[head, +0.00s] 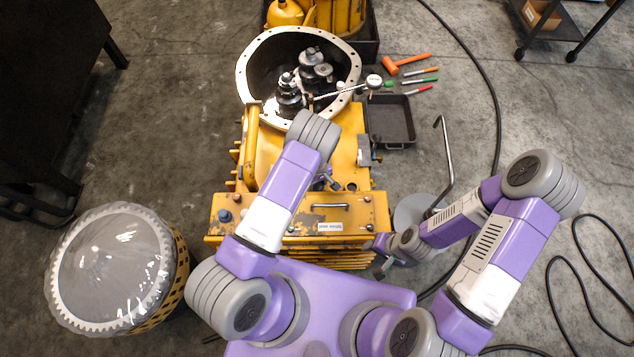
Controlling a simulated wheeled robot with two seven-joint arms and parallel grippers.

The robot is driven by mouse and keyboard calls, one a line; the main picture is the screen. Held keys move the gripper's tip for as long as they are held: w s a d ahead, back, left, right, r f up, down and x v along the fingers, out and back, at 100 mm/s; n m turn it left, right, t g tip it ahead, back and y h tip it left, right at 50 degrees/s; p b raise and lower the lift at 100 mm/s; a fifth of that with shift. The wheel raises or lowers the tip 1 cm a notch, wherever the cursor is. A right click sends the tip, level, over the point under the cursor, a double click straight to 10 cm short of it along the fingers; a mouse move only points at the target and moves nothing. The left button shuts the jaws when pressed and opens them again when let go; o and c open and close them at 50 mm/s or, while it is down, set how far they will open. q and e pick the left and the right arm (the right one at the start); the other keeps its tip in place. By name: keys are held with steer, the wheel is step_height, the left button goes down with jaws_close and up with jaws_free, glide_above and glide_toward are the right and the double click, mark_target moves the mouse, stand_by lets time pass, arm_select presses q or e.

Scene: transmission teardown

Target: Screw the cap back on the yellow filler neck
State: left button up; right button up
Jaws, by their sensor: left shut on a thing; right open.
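The yellow transmission housing (265,155) lies in the middle, its open round bell end at the back. A yellow pipe (250,150) rises on its left side; I cannot tell for sure that it is the filler neck. My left gripper (325,181) is over the housing, mostly hidden by my own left arm. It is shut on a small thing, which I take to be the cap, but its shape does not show. My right gripper (386,262) is open and small in view, beside the right front corner of the housing.
A black tray (391,122), an orange mallet (405,63) and several markers lie right of the bell end. A bent metal rod (446,160) stands at right. A plastic-covered ring gear (112,265) is at left. Black cables cross the floor.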

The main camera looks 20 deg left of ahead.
arm_select(q)
steer(key=shift+c, duration=0.6)
steer(key=shift+r+p, duration=1.75)
steer(key=shift+r, duration=0.8)
